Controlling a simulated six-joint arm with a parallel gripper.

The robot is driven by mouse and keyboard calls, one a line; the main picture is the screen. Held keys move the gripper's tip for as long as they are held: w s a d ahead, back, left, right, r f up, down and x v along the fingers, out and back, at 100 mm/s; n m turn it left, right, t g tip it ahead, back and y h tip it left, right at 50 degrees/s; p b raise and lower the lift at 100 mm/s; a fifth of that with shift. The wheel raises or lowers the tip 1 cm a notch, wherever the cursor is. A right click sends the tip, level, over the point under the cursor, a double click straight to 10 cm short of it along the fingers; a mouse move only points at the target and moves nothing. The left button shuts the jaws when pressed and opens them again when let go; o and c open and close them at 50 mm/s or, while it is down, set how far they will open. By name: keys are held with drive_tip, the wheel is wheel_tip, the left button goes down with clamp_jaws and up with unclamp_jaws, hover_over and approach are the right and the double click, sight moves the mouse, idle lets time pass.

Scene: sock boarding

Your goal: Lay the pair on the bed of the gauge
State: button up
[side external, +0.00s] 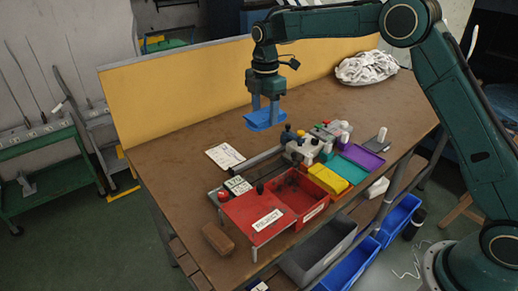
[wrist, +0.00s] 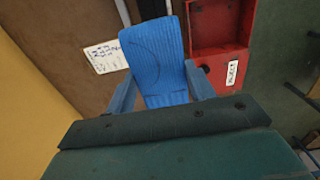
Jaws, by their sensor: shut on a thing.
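My gripper (side external: 265,104) is above the middle of the brown table, pointing down. It is shut on the blue knitted pair (side external: 265,121), which hangs clear of the table. In the wrist view the ribbed blue pair (wrist: 155,52) sits between the two fingers of my gripper (wrist: 161,92) and reaches out beyond them. I cannot tell two separate socks apart. Below and slightly right is a long dark rail (side external: 256,160) running to grey blocks with knobs, which looks like the gauge. Its bed is not clearly distinguishable.
A red tray (side external: 318,204) and a red sloped plate (side external: 243,211) labelled REJECT stand at the front. Yellow (side external: 328,179), teal and purple (side external: 362,160) containers lie right. A written sheet (side external: 225,156) lies left of the rail. A yellow panel (side external: 180,95) backs the table.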

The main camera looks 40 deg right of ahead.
wheel_tip(320, 180, down, 15)
drive_tip(key=shift+f, duration=0.2)
idle(0.3)
drive_tip(key=shift+f, duration=0.15)
drive_tip(key=shift+f, duration=2)
drive_tip(key=shift+f, duration=0.1)
drive_tip(key=o, duration=1)
drive_tip(key=shift+c, duration=0.2)
drive_tip(key=shift+o, duration=0.2)
wheel_tip(320, 180, up, 12)
